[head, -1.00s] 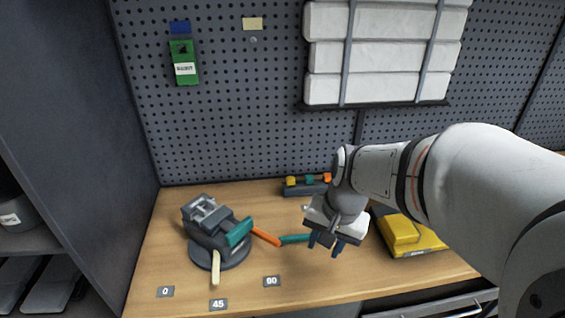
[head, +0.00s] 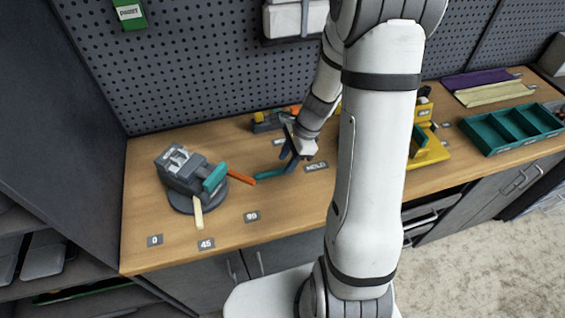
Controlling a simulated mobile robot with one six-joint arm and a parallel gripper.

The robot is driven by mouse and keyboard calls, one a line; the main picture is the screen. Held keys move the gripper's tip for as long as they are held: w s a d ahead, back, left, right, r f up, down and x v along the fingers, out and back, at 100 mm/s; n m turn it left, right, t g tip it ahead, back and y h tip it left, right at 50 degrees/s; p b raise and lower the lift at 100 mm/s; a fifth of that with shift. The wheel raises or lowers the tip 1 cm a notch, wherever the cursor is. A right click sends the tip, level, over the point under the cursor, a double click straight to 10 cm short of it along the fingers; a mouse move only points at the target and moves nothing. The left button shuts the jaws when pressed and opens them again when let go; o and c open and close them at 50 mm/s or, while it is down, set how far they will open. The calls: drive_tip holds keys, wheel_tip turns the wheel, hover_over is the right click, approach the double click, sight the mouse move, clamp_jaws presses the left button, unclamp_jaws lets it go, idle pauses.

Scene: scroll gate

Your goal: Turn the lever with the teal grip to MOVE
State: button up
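A grey clamp-like device (head: 182,172) stands on a round dark base at the left of the bench. A teal block (head: 214,178) is at its right side, with an orange bar (head: 241,176) reaching right. A teal grip (head: 272,173) lies at the bar's right end; how they join is unclear. My gripper (head: 288,163) points down at the right end of the teal grip, its dark fingers close to it. I cannot tell whether they touch it or how far apart they are. A HOLD label (head: 316,168) lies just right; I cannot read a MOVE label.
A cream lever (head: 198,212) points forward from the round base, near labels 0 (head: 155,240), 45 (head: 206,244) and 90 (head: 252,216). A small rack (head: 268,122) stands behind my gripper. A yellow item (head: 428,150) and a teal tray (head: 512,128) are right.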

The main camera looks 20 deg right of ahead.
sight(274, 173)
drive_tip(key=shift+x, duration=1.3)
clamp_jaws()
